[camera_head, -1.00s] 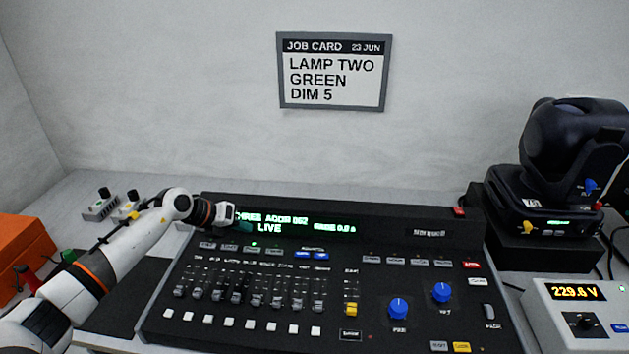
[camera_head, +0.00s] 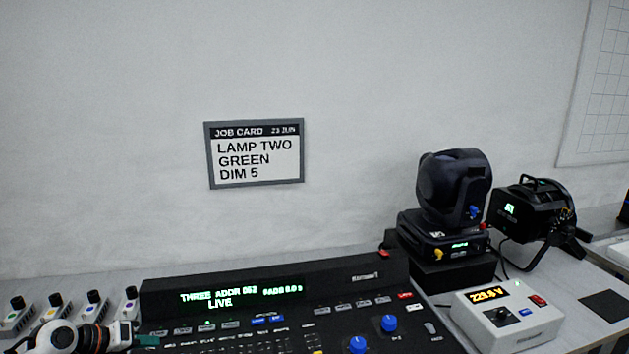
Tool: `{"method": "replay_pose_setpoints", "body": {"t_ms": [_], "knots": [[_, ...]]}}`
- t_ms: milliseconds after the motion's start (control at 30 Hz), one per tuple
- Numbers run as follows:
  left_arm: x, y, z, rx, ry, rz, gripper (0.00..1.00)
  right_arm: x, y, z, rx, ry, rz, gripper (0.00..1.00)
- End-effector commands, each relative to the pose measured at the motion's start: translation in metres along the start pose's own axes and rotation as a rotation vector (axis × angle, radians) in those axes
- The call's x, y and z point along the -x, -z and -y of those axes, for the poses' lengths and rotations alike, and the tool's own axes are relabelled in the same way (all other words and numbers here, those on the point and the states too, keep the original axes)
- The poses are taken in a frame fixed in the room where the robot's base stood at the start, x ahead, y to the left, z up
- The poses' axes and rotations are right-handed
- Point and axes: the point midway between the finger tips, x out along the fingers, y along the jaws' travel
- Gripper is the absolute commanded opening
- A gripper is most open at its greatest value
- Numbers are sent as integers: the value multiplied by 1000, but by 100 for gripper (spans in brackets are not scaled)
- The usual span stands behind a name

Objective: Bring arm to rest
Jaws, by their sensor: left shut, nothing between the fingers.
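My left gripper (camera_head: 146,341) is at the lower left of the head view, at the left edge of the lighting console (camera_head: 347,279). It is shut and empty, with dark greenish fingertips. Part of my white left arm shows beside it at the bottom edge, and the rest is cut off. I cannot tell whether the fingertips touch the console. My right gripper is not in view. The console display reads "THREE ADDR 052", "LIVE" and "FADE 0.0 s". The job card (camera_head: 255,154) on the wall reads "LAMP TWO GREEN DIM 5".
Several small boxes with coloured knobs (camera_head: 95,305) stand left of the console. A black moving-head lamp (camera_head: 452,190) sits on a black block to the right. A par can (camera_head: 535,211) stands beyond it. A grey power box (camera_head: 507,318) reads about 229.6 V. A dark mat (camera_head: 606,306) lies at far right.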

Motion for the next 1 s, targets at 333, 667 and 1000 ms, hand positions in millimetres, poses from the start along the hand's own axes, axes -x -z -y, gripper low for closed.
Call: {"method": "replay_pose_setpoints", "body": {"t_ms": [333, 667, 1000], "knots": [[-23, -16, -74, 143, -287, -167, 0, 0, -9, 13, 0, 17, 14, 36], [-4, -32, -143, 664, -646, -502, 0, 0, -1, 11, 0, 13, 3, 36], [31, -135, -74, 1781, -456, -870, 0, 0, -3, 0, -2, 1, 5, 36]]}}
